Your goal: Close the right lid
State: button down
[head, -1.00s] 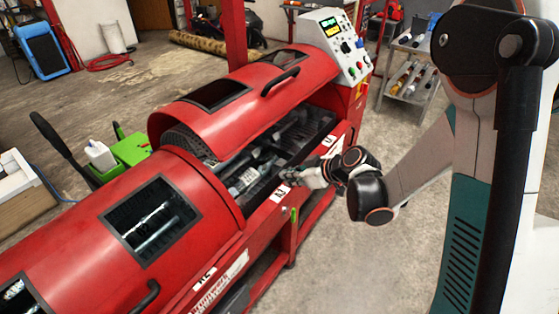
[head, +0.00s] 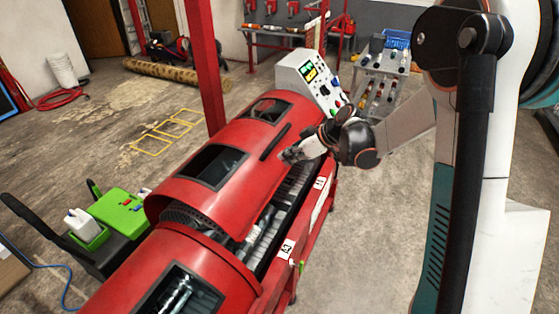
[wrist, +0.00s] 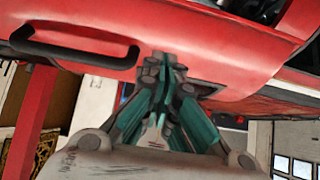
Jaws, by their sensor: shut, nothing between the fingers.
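The right lid (head: 248,200) is a red curved cover with two dark-framed windows on the long red machine. It stands partly open, with a narrow gap along its front edge showing the rollers (head: 284,203) inside. Its black bar handle (head: 275,142) also shows at the upper left of the wrist view (wrist: 75,52). My gripper (head: 287,155) is shut and empty, with its fingertips at the lid's outer face beside the handle. In the wrist view the fingertips (wrist: 165,62) meet or nearly meet the red surface; exact contact is hard to tell.
The left lid (head: 200,247) is down at the near end. A control box (head: 307,80) stands at the far end, near a red post (head: 206,65). A green-topped cart (head: 118,208) stands left of the machine. Open floor (head: 365,225) lies to the right.

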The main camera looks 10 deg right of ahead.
jog(key=b+x, duration=0.1)
jog(key=x, duration=0.7)
jog(key=shift+a+f, duration=0.1)
jog(key=f, duration=0.1)
jog(key=d+f, duration=0.1)
jog(key=f, duration=0.1)
jog(key=shift+s, duration=0.2)
jog(key=shift+s+d+f, duration=0.15)
jog(key=shift+s+f, duration=0.05)
jog(key=shift+f, duration=0.3)
jog(key=shift+f+b, duration=0.1)
jog(key=shift+b, duration=0.2)
